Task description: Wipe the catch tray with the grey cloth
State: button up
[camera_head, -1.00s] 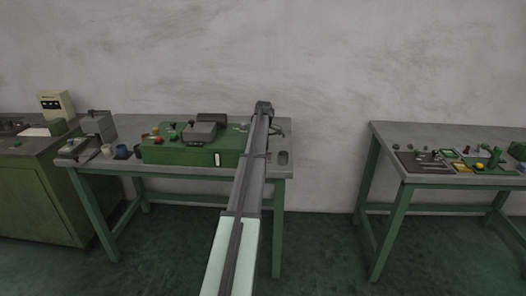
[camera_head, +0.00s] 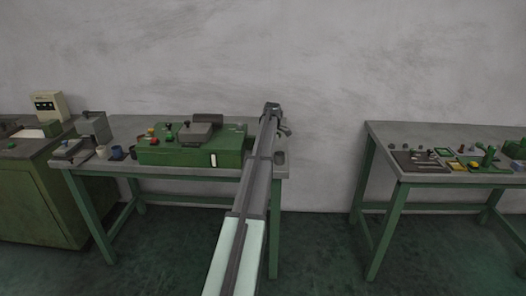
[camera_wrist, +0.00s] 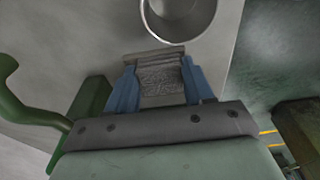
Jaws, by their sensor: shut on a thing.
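My gripper (camera_wrist: 157,82) has blue fingers shut on a folded, textured grey cloth (camera_wrist: 162,85) in the wrist view. The cloth hangs between the fingers and its end sticks out beyond them. Just past that end is a round metal tray with a pale rim (camera_wrist: 148,22), cut off by the top of the picture; it looks like the catch tray. I cannot tell whether the cloth touches anything.
A green machine (camera_head: 190,154) stands on the middle table (camera_head: 264,173), left of my arm. A curved green part (camera_wrist: 30,112) lies left of the gripper in the wrist view. Another table (camera_head: 385,134) with small parts stands right, across a floor gap.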

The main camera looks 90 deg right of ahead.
jog(key=shift+w+a+r, duration=0.1)
jog(key=shift+w, duration=3.1)
jog(key=shift+s, duration=3.85)
notch_tip(320, 180, up, 2)
jog(key=shift+s+r, duration=0.15)
jog(key=shift+r, duration=0.4)
jog(key=shift+w+r, duration=0.15)
jog(key=shift+r, duration=1)
jog(key=shift+w+r, duration=0.15)
jog(key=shift+r, duration=1)
jog(key=shift+w, duration=0.1)
